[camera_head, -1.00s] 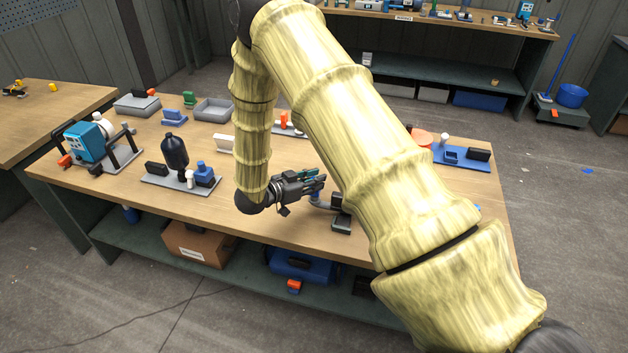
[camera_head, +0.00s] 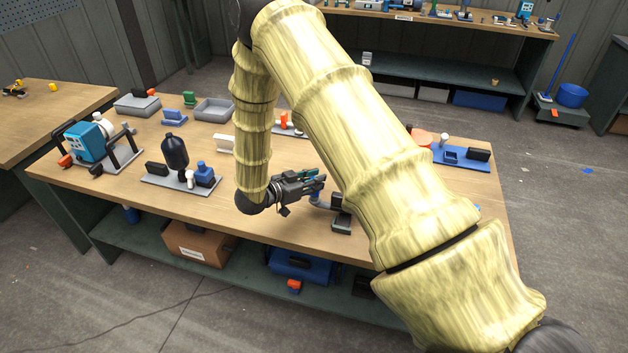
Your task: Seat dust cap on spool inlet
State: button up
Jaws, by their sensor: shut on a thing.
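My gripper (camera_head: 318,183) is low over the front middle of the workbench, pointing right. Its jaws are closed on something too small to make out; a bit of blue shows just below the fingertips. A grey curved pipe piece (camera_head: 322,202), which may be the spool, sits right below the fingertips, beside a dark block on a dark base (camera_head: 341,224). I cannot tell whether the held thing touches the pipe's end. My large arm link hides the bench just to the right. The dust cap cannot be picked out clearly.
On the workbench (camera_head: 262,224) stand a blue pump unit (camera_head: 86,142), a dark bottle on a grey plate (camera_head: 174,157), grey trays (camera_head: 213,110), an orange-handled valve (camera_head: 285,119) and a blue mat (camera_head: 462,160). The bench front left of my gripper is clear.

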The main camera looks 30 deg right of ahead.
jog(key=shift+f+b, duration=0.7)
jog(key=shift+f, duration=0.7)
jog(key=o, duration=0.9)
jog(key=v, duration=1.2)
jog(key=shift+a+f, duration=0.1)
